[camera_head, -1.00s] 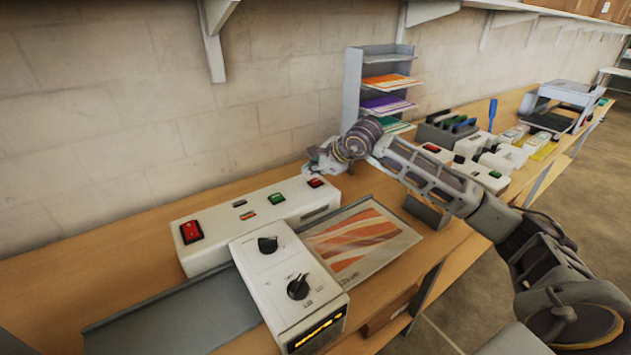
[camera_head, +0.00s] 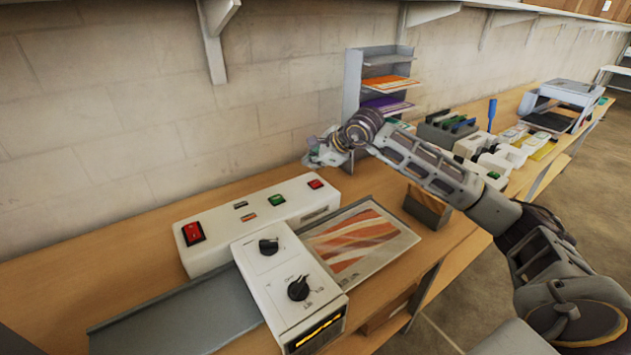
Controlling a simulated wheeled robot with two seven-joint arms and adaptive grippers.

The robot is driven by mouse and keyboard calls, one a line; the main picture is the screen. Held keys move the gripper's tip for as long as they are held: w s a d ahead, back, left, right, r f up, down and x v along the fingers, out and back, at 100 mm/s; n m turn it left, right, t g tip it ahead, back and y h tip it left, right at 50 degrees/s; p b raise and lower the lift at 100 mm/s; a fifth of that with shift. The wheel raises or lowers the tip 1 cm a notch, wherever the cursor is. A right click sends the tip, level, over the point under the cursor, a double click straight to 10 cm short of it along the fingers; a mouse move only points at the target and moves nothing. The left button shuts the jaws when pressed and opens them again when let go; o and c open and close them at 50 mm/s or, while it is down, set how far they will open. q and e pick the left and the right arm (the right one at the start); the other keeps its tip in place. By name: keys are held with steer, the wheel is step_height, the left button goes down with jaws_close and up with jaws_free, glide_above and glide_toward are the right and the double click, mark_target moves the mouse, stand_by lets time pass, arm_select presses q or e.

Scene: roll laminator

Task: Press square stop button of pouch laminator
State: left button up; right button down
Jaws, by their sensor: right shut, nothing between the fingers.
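The white pouch laminator (camera_head: 215,250) sits on the wooden bench. A control box (camera_head: 285,285) with two black knobs stands in front. My right gripper (camera_head: 314,158) is shut and empty, in the air above and behind the red button's end of the laminator, apart from it. My left gripper is not in the picture.
A patterned sheet (camera_head: 360,243) lies on the grey tray right of the control box. A paper rack (camera_head: 353,85) stands at the wall behind my right arm. More desk devices (camera_head: 490,152) and a printer (camera_head: 565,105) line the bench to the right.

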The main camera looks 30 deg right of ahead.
steer(key=shift+r+p, duration=0.3)
steer(key=shift+r, duration=0.5)
arm_select(q)
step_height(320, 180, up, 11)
steer(key=p, duration=1)
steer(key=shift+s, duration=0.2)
arm_select(e)
step_height(320, 180, up, 10)
